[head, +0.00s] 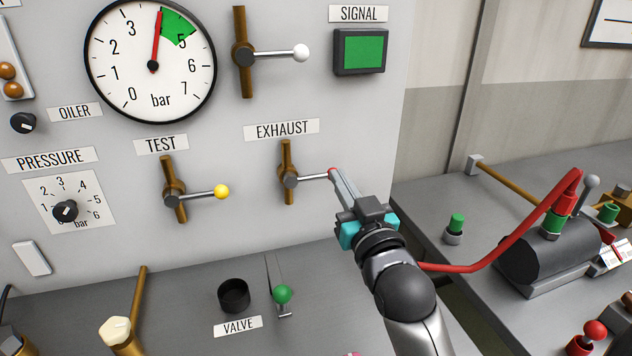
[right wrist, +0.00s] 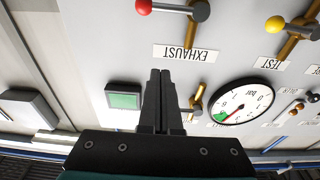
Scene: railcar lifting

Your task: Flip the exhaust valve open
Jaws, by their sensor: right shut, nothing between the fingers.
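The exhaust valve (head: 289,180) is a brass pipe with a grey hub on the panel, below the EXHAUST label (head: 284,130). Its lever (head: 313,177) points right, nearly level. The lever's red knob (right wrist: 143,6) shows at the top of the right wrist view; in the head view it is mostly hidden by my fingertips. My right gripper (head: 336,174) is shut and empty, its fingertips at the knob in the head view. In the right wrist view its fingers (right wrist: 160,72) appear apart from the knob; contact is unclear. My left gripper is not in view.
The test valve (head: 173,192) with a yellow knob (head: 221,191) is left of the exhaust valve. Above are a pressure gauge (head: 151,65), a white-knobbed valve (head: 243,53) and a green signal screen (head: 360,50). A green-knobbed lever (head: 283,294) stands on the desk below.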

